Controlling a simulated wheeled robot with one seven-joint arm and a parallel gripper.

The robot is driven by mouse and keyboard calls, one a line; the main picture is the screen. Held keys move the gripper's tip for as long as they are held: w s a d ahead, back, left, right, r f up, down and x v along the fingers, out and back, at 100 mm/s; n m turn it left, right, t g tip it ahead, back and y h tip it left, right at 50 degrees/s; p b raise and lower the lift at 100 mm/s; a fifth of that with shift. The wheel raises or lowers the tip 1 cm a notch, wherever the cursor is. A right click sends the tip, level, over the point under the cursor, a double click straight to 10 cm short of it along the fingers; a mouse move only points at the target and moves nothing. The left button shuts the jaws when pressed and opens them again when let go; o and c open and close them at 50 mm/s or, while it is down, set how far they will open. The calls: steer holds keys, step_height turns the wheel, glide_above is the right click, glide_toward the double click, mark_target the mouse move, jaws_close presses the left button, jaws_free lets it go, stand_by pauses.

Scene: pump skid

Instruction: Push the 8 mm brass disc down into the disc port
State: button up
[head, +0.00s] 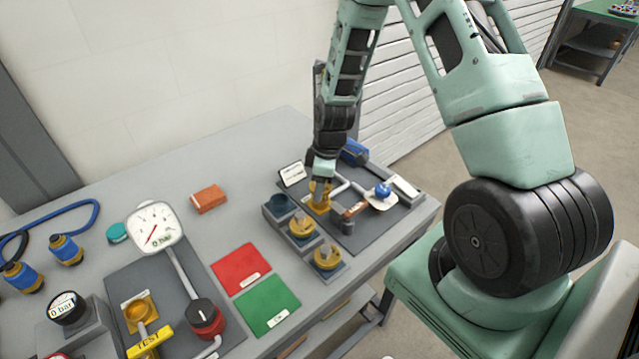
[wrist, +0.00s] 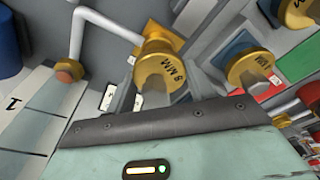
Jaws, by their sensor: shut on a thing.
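The 8 mm brass disc (wrist: 165,75), marked "8 MM", is in the middle of the wrist view. My gripper (head: 320,183) points down and is shut on the disc's grey grip, which shows in the wrist view just above my dark palm edge. The disc port (head: 314,208) is a yellow brass fitting with a square flange, and it also shows in the wrist view (wrist: 168,36). The disc is at the port's mouth, in line with it. Its far side is hidden, so I cannot tell how deep it sits.
Two other brass discs (head: 301,226) (head: 327,257) stand in a stepped rack beside the port, next to an empty blue-lined holder (head: 280,205). A white pipe (wrist: 82,30) joins the port closely.

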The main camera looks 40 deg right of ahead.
steer(key=shift+f+b, duration=1.35)
steer(key=shift+f, duration=0.35)
stand_by(0.4)
steer(key=o, duration=1.2)
steer(key=shift+c, duration=0.2)
steer(key=shift+r, duration=0.1)
step_height(320, 180, up, 17)
steer(key=s+d+b, duration=0.1)
steer(key=d+b, duration=0.1)
steer(key=shift+s, duration=0.4)
